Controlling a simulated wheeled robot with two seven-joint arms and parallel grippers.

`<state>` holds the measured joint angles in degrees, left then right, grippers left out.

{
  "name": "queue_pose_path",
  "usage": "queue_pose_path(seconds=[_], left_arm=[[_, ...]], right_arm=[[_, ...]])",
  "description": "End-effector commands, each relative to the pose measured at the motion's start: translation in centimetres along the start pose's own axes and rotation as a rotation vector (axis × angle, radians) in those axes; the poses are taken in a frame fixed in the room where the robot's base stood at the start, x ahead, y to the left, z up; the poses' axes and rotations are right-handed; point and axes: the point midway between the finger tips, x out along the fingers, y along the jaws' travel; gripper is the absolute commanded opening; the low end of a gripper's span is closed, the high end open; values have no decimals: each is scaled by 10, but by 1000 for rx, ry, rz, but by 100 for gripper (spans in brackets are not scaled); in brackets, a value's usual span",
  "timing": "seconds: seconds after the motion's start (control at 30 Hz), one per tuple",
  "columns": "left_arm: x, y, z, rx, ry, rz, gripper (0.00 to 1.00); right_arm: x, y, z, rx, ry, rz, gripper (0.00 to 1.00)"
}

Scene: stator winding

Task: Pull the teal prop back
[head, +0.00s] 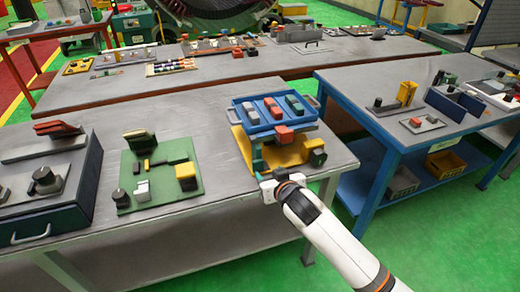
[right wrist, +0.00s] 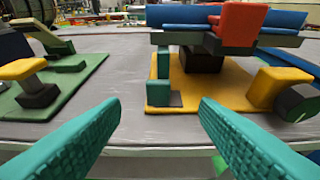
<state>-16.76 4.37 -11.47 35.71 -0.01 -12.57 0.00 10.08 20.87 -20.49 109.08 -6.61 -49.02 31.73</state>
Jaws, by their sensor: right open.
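My left gripper is not in view.
A red block (head: 283,134) sits at the tray's front, and a dark round knob (right wrist: 300,102) is at the base's right. A green board (head: 155,185) with blocks lies to the left on the grey table (head: 225,195). A blue workbench (head: 385,115) stands at right.

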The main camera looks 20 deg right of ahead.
Motion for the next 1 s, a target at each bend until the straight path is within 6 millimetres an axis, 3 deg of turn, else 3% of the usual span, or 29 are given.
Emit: queue_pose_path(seconds=[0.17,0.33,0.6,0.8,1.0], left_arm=[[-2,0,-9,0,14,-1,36],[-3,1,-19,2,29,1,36],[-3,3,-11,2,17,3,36],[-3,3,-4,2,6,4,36],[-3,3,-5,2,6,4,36]], right_arm=[[17,0,2,1,-3,0,55],[51,0,3,0,-3,-1,55],[98,0,2,1,-2,0,55],[115,0,2,0,-3,0,55],[119,0,1,0,-3,1,55]])
